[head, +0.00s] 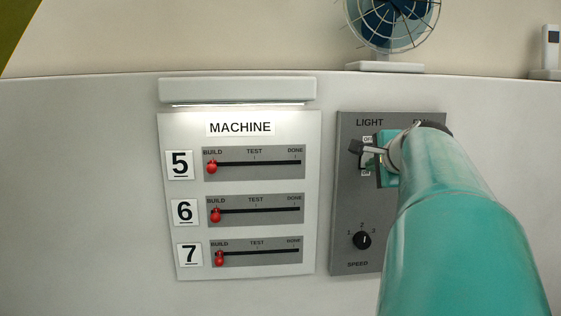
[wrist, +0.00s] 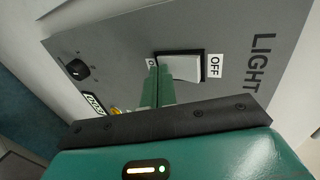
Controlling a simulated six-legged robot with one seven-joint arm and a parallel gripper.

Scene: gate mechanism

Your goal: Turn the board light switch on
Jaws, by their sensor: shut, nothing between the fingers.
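The light switch is a white rocker (wrist: 180,67) in a black frame on the grey panel (head: 347,210), under the word LIGHT. In the wrist view an OFF label (wrist: 215,66) is at its right end, and another label at its left end is mostly hidden. My gripper (wrist: 152,76) is shut and empty, its teal fingertips at the rocker's left end, away from OFF. I cannot tell whether they press on it. In the head view my gripper (head: 377,160) covers much of the switch. The light bar (head: 238,90) above the machine board (head: 240,270) has a bright white lower edge.
A black speed knob (head: 362,240) sits below the switch on the same panel. The machine board has three sliders with red handles, all at BUILD. A fan (head: 390,22) stands on the ledge above. My arm hides the panel's right part.

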